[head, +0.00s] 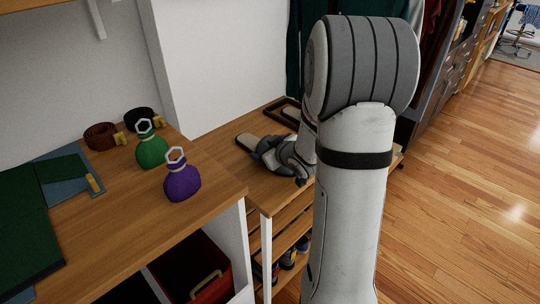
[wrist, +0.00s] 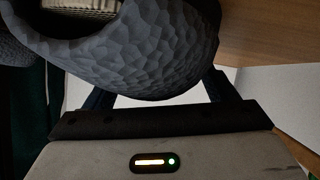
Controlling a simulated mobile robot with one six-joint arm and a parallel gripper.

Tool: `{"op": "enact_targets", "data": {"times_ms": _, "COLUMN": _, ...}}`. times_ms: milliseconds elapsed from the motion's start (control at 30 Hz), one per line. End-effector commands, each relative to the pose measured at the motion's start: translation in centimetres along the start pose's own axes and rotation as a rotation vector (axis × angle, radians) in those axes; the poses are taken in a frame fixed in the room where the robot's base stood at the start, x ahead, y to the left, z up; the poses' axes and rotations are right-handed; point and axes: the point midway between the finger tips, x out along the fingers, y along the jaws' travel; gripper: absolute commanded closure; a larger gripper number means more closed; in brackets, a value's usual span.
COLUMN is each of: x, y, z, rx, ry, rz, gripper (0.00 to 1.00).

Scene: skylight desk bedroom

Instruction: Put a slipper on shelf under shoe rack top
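A grey slipper (head: 268,152) with a beige insole lies on the wooden shoe rack top (head: 215,140). In the wrist view its faceted grey upper (wrist: 165,45) fills the upper middle, very close to the camera. My gripper (head: 299,168) is at the slipper's right side in the head view. In the wrist view its two dark fingers are spread apart and pass behind the slipper. Their tips are hidden, so I cannot tell whether they grip it. A lower slatted shelf (head: 293,238) of the rack shows beneath the top, partly behind my arm.
A second beige-soled item (head: 291,113) lies by a dark tray (head: 275,106) at the rack's back. The desk at left holds a purple bottle (head: 182,182), a green bottle (head: 151,152) and a rolled belt (head: 101,136). A red bin (head: 208,280) stands below. Shoes (head: 288,259) occupy lower shelves. Open floor lies right.

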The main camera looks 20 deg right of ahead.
Motion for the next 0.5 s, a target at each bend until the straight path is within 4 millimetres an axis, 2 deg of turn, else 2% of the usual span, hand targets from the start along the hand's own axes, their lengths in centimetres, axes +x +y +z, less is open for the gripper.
{"op": "enact_targets", "data": {"times_ms": 67, "x": -0.02, "y": 0.01, "z": 0.01, "rx": 0.000, "ry": 0.000, "rz": 0.000, "gripper": 0.28}}
{"op": "enact_targets", "data": {"times_ms": 500, "x": -0.04, "y": 0.04, "z": 0.03, "rx": 0.000, "ry": 0.000, "rz": 0.001, "gripper": 0.62}}
